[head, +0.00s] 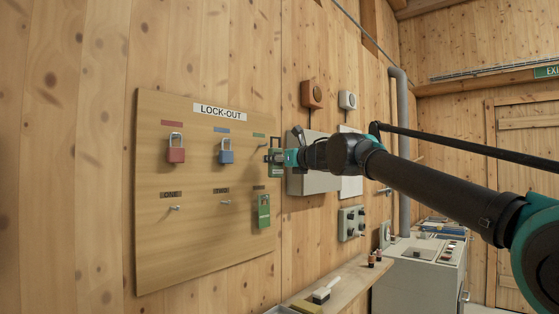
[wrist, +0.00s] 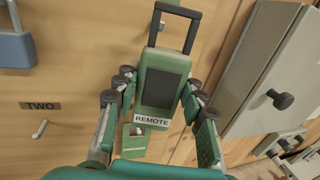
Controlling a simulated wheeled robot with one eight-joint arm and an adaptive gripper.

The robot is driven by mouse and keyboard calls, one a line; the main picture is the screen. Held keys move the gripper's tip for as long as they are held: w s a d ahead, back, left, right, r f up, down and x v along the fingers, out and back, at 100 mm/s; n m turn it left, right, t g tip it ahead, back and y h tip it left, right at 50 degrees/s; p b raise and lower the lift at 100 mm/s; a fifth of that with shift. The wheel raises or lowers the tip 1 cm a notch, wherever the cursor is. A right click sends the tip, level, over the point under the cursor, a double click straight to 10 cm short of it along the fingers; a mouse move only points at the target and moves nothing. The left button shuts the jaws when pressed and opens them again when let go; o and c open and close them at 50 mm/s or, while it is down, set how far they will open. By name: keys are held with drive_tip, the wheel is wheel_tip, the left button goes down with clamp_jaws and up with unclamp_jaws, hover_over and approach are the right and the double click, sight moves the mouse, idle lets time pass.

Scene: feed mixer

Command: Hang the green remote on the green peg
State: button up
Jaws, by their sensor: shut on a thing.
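In the wrist view the green remote (wrist: 163,85), labelled REMOTE with a dark loop at its top, stands between the fingers of my gripper (wrist: 158,105). My gripper is shut on its body. In the head view the remote (head: 276,172) is at the board's upper right edge, with my gripper (head: 275,157) in front of it. The green peg (head: 262,146), under a green label, sticks out just left of the remote and looks bare.
The lock-out board (head: 155,235) carries a red padlock (head: 176,155), a blue padlock (head: 226,156), bare pegs ONE (head: 174,208) and TWO (head: 226,203), and another green item (head: 263,211) at lower right. A grey box (head: 305,181) is right of the board. A shelf (head: 345,283) is below.

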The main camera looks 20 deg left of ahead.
sight(260, 163)
drive_tip(key=a, duration=0.1)
drive_tip(key=w+a, duration=0.1)
drive_tip(key=a, duration=0.2)
drive_tip(key=shift+w+a+f, duration=0.1)
drive_tip(key=shift+w+f, duration=0.2)
drive_tip(key=shift+w, duration=0.05)
drive_tip(key=shift+a+f, duration=0.25)
clamp_jaws()
drive_tip(key=shift+w+a, duration=0.1)
drive_tip(key=shift+w+a+f, duration=0.15)
drive_tip(key=shift+a, duration=0.05)
drive_tip(key=o, duration=1.5)
unclamp_jaws()
drive_tip(key=shift+d, duration=0.1)
drive_tip(key=shift+d, duration=0.15)
